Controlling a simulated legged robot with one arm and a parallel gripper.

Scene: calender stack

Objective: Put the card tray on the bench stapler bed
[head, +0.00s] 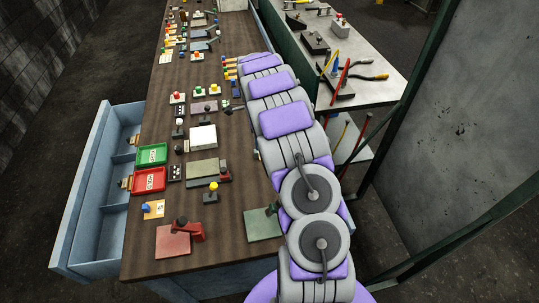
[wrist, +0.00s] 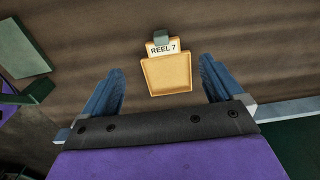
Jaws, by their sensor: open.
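A tan card tray (wrist: 167,75) with a "REEL 7" card and a small tab at its back lies on the brown bench top in the wrist view. My gripper (wrist: 163,66) is open, with its two blue fingers on either side of the tray in the picture and nothing between them; the height gap is unclear. In the head view my arm hides the gripper and the tray does not show. A reddish plate with a red lever (head: 175,240) and a green plate with a dark green post (head: 262,224) sit near the front; I cannot tell which is the stapler bed.
Green (head: 151,155) and red (head: 148,180) labelled trays lie at the bench's left edge, by an open blue drawer (head: 80,210). Several small fixtures and blocks line the bench. A side table (head: 365,92) with pliers stands at right, near a grey panel (head: 460,110).

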